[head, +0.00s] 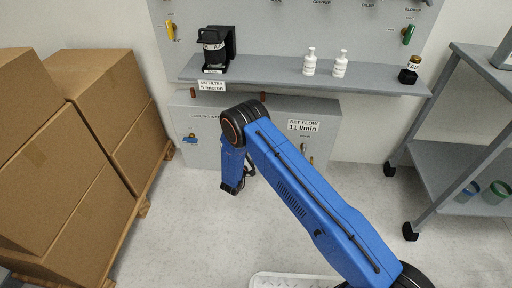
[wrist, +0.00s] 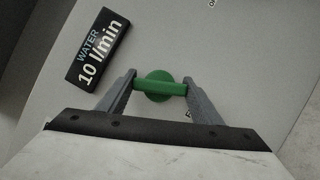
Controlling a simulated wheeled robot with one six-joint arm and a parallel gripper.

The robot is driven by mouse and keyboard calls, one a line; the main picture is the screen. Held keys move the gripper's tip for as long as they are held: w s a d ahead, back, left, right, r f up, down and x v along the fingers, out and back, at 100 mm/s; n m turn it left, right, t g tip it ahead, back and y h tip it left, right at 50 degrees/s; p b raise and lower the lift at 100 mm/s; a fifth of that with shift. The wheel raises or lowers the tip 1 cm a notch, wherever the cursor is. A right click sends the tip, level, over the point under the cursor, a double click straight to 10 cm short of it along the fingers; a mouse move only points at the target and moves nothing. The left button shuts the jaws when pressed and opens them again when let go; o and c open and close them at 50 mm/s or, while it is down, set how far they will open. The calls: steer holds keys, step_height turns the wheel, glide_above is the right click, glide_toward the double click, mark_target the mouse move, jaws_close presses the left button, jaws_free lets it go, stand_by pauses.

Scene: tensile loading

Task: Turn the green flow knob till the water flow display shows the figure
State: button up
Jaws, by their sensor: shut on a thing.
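The green flow knob (wrist: 160,87) shows in the wrist view on a grey panel. It has a round green base with a straight bar across it. My gripper (wrist: 160,90) is shut on the bar, one grey finger at each end. The black water flow display (wrist: 97,49) beside it reads "WATER 10 l/min". In the head view a white sign (head: 303,126) on the grey cabinet reads "SET FLOW 11 l/min". The knob, the display and my gripper are hidden behind my blue arm in the head view.
Stacked cardboard boxes (head: 75,190) stand at the left. A grey wheeled rack (head: 455,150) stands at the right. A white tray (head: 290,281) is at the bottom.

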steer(key=o, duration=1.1)
steer(key=shift+c, duration=0.2)
steer(key=v, duration=1.7)
steer(key=shift+s+f, duration=0.15)
steer(key=shift+s, duration=0.05)
steer(key=shift+a, duration=0.15)
